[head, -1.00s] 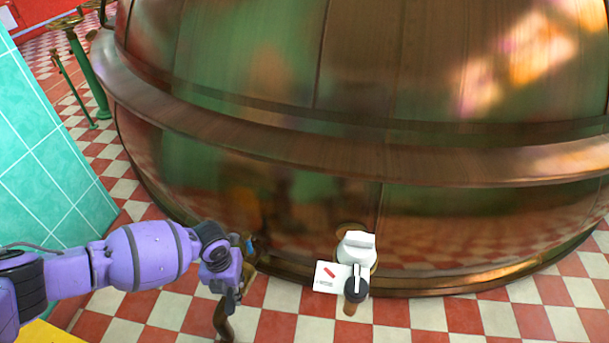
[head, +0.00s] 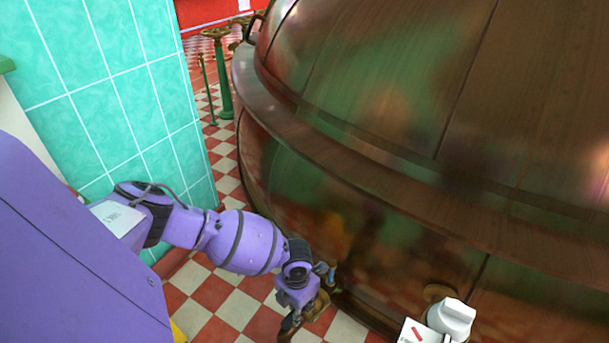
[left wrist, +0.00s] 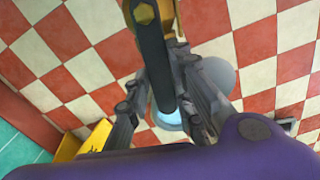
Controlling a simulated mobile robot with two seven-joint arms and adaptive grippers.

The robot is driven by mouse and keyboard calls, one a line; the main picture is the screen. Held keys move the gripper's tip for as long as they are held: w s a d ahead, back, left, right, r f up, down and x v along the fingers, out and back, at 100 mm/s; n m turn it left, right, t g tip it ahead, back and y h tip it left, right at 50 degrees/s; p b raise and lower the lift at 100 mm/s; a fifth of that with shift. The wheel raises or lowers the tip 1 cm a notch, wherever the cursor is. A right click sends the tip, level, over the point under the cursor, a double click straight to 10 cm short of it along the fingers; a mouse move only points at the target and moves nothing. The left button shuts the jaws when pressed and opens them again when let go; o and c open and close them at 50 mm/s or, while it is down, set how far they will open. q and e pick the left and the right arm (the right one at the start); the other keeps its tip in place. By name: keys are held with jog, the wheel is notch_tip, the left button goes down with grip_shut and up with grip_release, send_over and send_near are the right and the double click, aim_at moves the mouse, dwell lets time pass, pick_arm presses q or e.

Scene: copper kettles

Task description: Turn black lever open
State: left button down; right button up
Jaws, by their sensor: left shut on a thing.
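The black lever (left wrist: 153,55) runs down the middle of the left wrist view, below a brass fitting (left wrist: 150,12). My left gripper (left wrist: 163,70) has its grey fingers on both sides of the lever and is shut on it. In the head view my left gripper (head: 293,318) is low beside the copper kettle (head: 370,210), at a brass valve (head: 318,306). The lever cannot be made out clearly there, as the gripper covers it. My right gripper is not in view.
A white and grey device (head: 452,318) with a red-marked label sits low on the kettle's front. A teal tiled wall (head: 100,80) stands close on the left. Green posts (head: 222,85) stand behind. The red and white checked floor (head: 215,293) is clear between wall and kettle.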

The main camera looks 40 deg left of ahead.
pick_arm(q)
jog(key=shift+a, duration=0.1)
dwell(0.4)
jog(key=c, duration=1.5)
grip_release()
jog(key=shift+r, duration=0.1)
notch_tip(320, 180, up, 12)
jog(key=shift+f, duration=0.1)
